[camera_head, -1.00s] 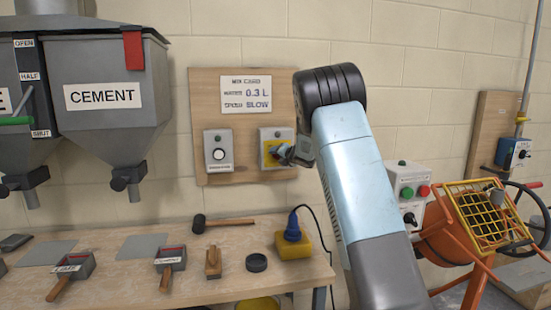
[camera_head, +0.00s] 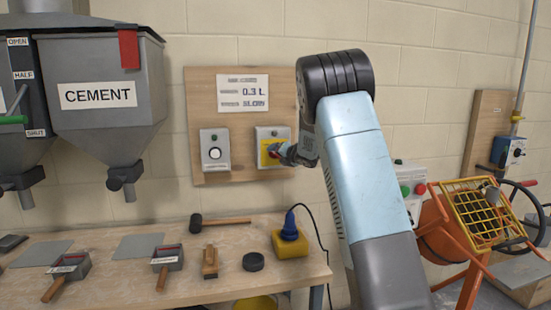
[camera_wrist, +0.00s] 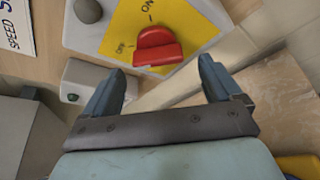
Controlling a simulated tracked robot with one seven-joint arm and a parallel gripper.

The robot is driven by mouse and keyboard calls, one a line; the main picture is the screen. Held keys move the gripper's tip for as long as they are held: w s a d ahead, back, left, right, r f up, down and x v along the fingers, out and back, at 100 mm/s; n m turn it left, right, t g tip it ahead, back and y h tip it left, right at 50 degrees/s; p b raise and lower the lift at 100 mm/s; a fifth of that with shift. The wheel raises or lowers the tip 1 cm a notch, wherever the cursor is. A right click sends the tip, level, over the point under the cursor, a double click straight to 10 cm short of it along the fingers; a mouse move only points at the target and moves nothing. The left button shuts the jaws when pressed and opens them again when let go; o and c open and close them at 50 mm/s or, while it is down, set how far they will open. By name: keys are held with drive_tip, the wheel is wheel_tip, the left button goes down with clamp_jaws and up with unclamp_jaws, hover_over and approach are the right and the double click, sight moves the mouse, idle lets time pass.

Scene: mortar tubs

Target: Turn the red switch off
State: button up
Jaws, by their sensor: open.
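The red switch (camera_wrist: 156,46) is a rotary knob on a yellow plate (camera_wrist: 190,22), which carries ON and OFF marks, in the wrist view. The knob lies across the plate; I cannot tell for sure which mark it points to. In the head view the switch box (camera_head: 262,138) is on the right of the wooden board, with the knob partly hidden by my gripper. My gripper (camera_wrist: 160,85) is open and empty. Its two fingertips are on either side below the knob in the wrist view, apart from it. In the head view my gripper (camera_head: 287,153) is close to the box.
A grey box with a round dial (camera_head: 215,153) is left of the switch on the wooden board (camera_head: 232,173), below a mix card (camera_head: 243,93). A mixer (camera_head: 465,240) stands right.

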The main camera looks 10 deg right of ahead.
drive_tip(key=v, duration=1)
drive_tip(key=shift+s+f, duration=0.1)
drive_tip(key=s+d+r+m+g+h, duration=0.1)
drive_tip(key=s+d+r+m+h, duration=0.2)
drive_tip(key=s+m, duration=0.6)
drive_tip(key=s+d+r+m+g+h, duration=0.1)
drive_tip(key=s+r+m+h, duration=0.3)
drive_tip(key=s+m, duration=0.55)
drive_tip(key=s+a+f+m+g+y, duration=0.1)
drive_tip(key=s+a+f+m+g, duration=0.1)
drive_tip(key=s, duration=0.9)
drive_tip(key=s+a+f+m+g+y, duration=0.1)
drive_tip(key=s+a+m, duration=0.3)
drive_tip(key=s, duration=0.6)
drive_tip(key=s+a+f+m+g+y, duration=0.1)
drive_tip(key=s+a+f+m+g, duration=0.2)
drive_tip(key=s, duration=0.8)
drive_tip(key=shift+s+m+g, duration=0.3)
drive_tip(key=shift+s+m, duration=0.05)
drive_tip(key=shift+m, duration=0.9)
